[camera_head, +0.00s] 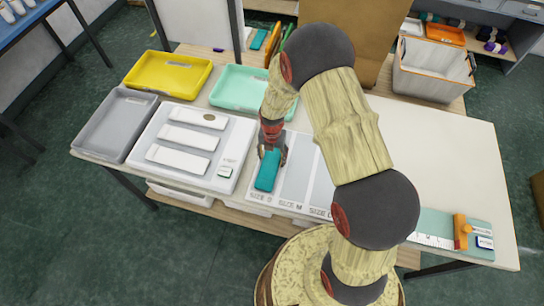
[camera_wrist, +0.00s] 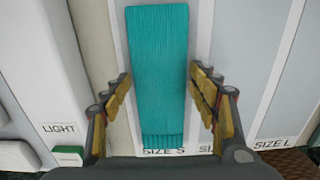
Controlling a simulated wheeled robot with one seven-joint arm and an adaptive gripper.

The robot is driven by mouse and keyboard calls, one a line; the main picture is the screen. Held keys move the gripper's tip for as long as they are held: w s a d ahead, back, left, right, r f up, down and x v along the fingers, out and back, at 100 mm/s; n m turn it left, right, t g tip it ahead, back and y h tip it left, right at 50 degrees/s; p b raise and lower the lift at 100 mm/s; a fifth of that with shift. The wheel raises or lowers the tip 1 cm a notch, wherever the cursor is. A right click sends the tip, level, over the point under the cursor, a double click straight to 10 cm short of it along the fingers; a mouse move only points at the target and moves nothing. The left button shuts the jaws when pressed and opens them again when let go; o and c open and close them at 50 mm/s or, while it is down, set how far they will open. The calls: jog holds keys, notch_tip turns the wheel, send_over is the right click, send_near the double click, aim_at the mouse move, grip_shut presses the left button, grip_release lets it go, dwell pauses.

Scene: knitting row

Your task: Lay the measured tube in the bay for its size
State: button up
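The teal knitted tube (camera_wrist: 158,60) lies flat and lengthwise in the SIZE S bay (camera_wrist: 164,153) of the white sizing board. In the head view the tube (camera_head: 267,173) shows just in front of my gripper (camera_head: 271,140), with its far end hidden by it. In the wrist view my gripper (camera_wrist: 160,72) is open, one finger on each side of the tube. The fingertips look close to its edges but not closed on it. The SIZE M bay (camera_head: 295,180) beside it is empty. The measuring board (camera_head: 440,228) with ruler and orange slider is bare at the right.
A white panel (camera_head: 228,145) with three pale slots and a LIGHT label stands left of the board. Grey (camera_head: 108,128), yellow (camera_head: 165,72) and mint (camera_head: 233,98) trays lie around it. A white bin (camera_head: 433,72) stands behind. The right tabletop is clear.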

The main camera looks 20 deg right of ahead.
jog(key=shift+o, duration=0.9)
jog(key=shift+r, duration=0.6)
notch_tip(320, 180, up, 11)
notch_tip(320, 180, up, 10)
jog(key=f+m+t, duration=0.1)
jog(key=m, duration=0.4)
send_over(272, 159)
jog(key=s+r+m+t, duration=0.2)
jog(key=s+r+m, duration=0.45)
jog(key=r, duration=0.45)
jog(key=s+r+m+t, duration=0.2)
jog(key=s+r+m, duration=0.9)
jog(key=s+m, duration=0.4)
jog(key=d+m+p, duration=0.1)
jog(key=m, duration=0.1)
jog(key=shift+s+r+m+t, duration=0.25)
jog(key=shift+m+t, duration=0.05)
jog(key=shift+m, duration=0.05)
